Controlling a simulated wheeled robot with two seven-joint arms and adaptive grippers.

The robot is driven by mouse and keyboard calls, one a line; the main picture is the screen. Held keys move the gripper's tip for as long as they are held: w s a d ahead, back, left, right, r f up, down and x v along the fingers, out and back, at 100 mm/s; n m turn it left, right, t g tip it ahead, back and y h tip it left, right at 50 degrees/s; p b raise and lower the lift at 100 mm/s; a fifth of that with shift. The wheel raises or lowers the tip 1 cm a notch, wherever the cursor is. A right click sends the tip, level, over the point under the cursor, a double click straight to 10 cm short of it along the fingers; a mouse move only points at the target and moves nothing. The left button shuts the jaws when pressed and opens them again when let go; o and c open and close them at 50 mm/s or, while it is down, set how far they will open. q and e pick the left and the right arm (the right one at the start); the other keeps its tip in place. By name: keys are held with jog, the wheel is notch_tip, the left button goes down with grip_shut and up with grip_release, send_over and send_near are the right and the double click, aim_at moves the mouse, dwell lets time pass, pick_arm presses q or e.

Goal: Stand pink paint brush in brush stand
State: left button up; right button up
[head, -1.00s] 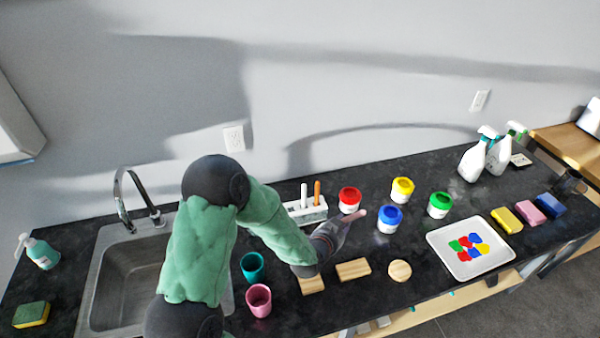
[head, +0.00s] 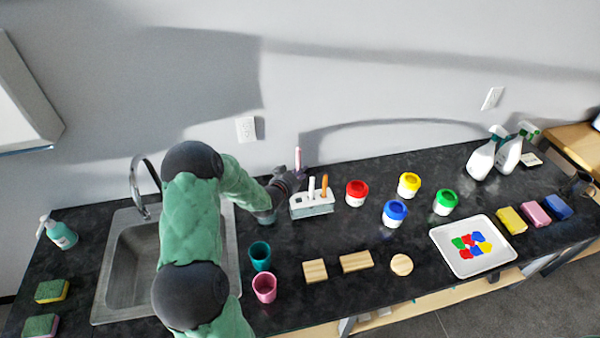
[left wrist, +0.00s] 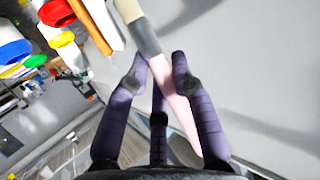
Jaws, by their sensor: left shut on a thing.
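The pink paint brush (head: 298,156) stands roughly upright in my left gripper (head: 296,175), which is shut on it. In the left wrist view the brush's pink handle (left wrist: 180,105) runs between the dark fingers (left wrist: 160,75), with its grey ferrule and pale bristle end beyond them. The white brush stand (head: 312,208) is on the counter just right of and below the gripper in the head view. It holds a white brush (head: 311,188) and an orange brush (head: 325,184). The pink brush is outside the stand, at its left back. My right gripper is not in view.
Red (head: 356,194), blue (head: 395,214), yellow (head: 409,185) and green (head: 446,203) paint jars stand right of the stand. Teal (head: 260,256) and pink (head: 265,288) cups and wooden blocks (head: 356,262) lie in front. The sink (head: 128,262) is left, the wall behind.

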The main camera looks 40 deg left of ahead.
pick_arm(q)
jog(key=shift+f, duration=0.25)
jog(key=b, duration=0.3)
send_over(300, 197)
jog(key=s+d, duration=0.1)
jog(key=s, duration=0.1)
jog(key=shift+w+f, duration=0.2)
jog(key=shift+f, duration=2.25)
jog(key=shift+f+b, duration=3.2)
jog(key=shift+f, duration=0.3)
jog(key=shift+d+f, duration=0.1)
jog(key=shift+f, duration=0.05)
jog(key=shift+s+f, duration=0.1)
jog(key=shift+s, duration=0.05)
